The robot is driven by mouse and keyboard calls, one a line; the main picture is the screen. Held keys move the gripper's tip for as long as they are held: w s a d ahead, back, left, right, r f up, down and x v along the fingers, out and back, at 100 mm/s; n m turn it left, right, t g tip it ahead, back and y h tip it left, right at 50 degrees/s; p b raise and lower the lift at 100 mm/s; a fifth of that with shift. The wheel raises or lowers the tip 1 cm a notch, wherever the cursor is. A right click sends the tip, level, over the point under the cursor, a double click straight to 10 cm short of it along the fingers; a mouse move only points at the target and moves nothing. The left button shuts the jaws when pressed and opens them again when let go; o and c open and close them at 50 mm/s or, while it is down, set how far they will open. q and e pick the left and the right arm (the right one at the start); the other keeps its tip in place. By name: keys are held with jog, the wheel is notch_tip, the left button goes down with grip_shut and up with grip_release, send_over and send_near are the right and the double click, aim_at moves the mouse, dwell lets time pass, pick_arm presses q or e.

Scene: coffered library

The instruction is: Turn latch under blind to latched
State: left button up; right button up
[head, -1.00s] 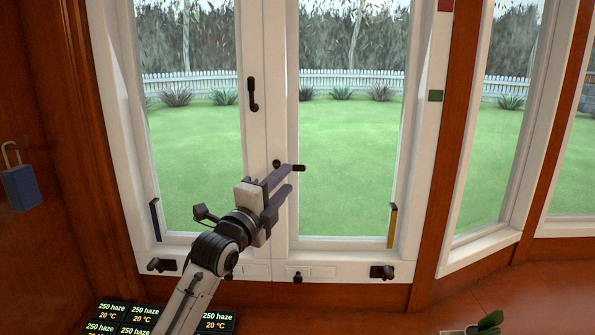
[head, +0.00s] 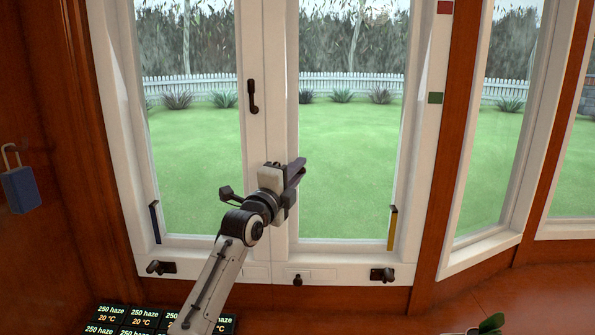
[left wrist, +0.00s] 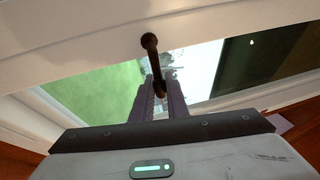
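In the head view the latch at mid-height on the white middle post is covered by my left gripper (head: 297,170). The left wrist view shows a dark latch handle (left wrist: 155,62), running from its round pivot down between the two fingers. The fingers are close together on either side of the handle and appear shut on it; the contact itself is hard to see. The handle's angle on the window is hidden in the head view. No blind shows in view. My right gripper is out of view.
Another dark handle (head: 253,97) hangs higher on the post. Fittings (head: 161,267), (head: 297,280) and (head: 382,273) line the lower rail. A blue padlock (head: 20,188) hangs at left. Dark display tiles (head: 145,315) lie below.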

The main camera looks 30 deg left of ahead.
pick_arm(q)
grip_shut()
jog(key=shift+r+n+t+y+p, duration=0.45)
jog(key=shift+r+n, duration=0.1)
jog(key=shift+n, duration=0.65)
jog(key=n, duration=0.1)
jog(key=r+n+y, duration=0.1)
jog(key=n, duration=0.1)
jog(key=shift+s+a+r+n+t+p, duration=0.1)
jog(key=shift+a+r+n+t+p, duration=0.1)
jog(key=shift+n+t+p, duration=0.15)
jog(key=shift+s+a+r+n+y, duration=0.1)
jog(key=shift+a+r+n+y, duration=0.15)
jog(key=shift+n+y, duration=0.5)
jog(key=shift+r+n, duration=0.1)
jog(key=shift+n, duration=0.4)
